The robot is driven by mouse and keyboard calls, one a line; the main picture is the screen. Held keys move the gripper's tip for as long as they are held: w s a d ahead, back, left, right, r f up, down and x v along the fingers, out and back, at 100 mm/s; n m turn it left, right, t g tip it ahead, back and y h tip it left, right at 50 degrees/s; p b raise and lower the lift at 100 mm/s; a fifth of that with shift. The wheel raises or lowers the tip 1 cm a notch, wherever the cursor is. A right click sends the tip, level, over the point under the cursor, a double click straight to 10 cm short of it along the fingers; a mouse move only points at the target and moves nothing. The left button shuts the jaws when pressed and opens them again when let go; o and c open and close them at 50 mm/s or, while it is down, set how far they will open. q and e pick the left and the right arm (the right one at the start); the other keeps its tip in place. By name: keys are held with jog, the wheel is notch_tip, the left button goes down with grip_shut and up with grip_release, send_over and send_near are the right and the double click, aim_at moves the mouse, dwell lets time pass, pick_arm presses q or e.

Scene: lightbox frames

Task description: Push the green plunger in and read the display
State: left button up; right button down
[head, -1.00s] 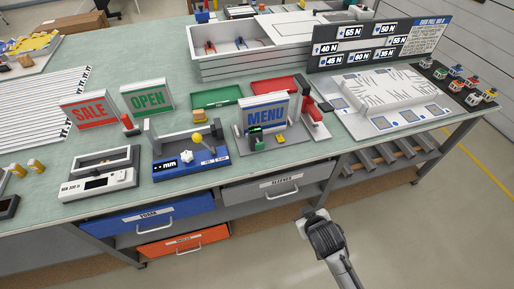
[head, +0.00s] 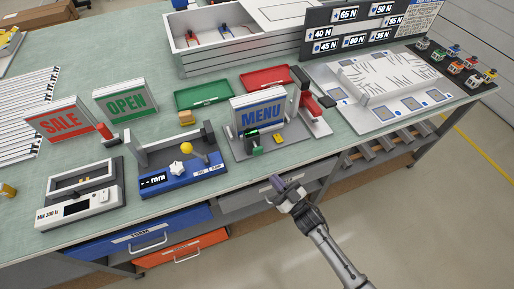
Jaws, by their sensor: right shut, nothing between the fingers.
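A small green block that looks like the plunger (head: 257,151) sits at the front of a grey-based device (head: 238,152), in front of the blue MENU sign (head: 262,116). A small dark display (head: 251,134) stands just behind it; its reading is too small to make out. My right gripper (head: 277,181) is shut and empty. It is in front of the bench edge, below and slightly right of the green block in the picture, and apart from it. My left gripper is not in view.
A blue device (head: 205,184) with a yellow knob and mm display stands left of the grey one. A red press-like stand (head: 304,98) is to its right. Green (head: 204,93) and red (head: 266,78) trays lie behind. Drawers are under the bench edge.

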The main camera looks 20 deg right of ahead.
aim_at(258, 151)
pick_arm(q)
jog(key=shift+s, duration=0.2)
pick_arm(e)
jog(key=s+r+y, duration=0.1)
jog(key=y, duration=0.1)
jog(key=s+a+r+n+y, duration=0.1)
jog(key=s+r+y, duration=0.1)
jog(key=y, duration=0.1)
jog(key=shift+r, duration=0.2)
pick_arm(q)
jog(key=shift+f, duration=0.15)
pick_arm(e)
jog(key=shift+w, duration=0.1)
pick_arm(q)
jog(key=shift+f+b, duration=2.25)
jog(key=shift+b, duration=0.15)
pick_arm(e)
jog(key=shift+w+a, duration=0.2)
jog(key=shift+w, duration=1.95)
jog(key=shift+w+a, duration=0.15)
jog(key=shift+w, duration=2)
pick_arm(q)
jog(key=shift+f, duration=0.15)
pick_arm(e)
jog(key=shift+w, duration=0.25)
jog(key=shift+w, duration=0.15)
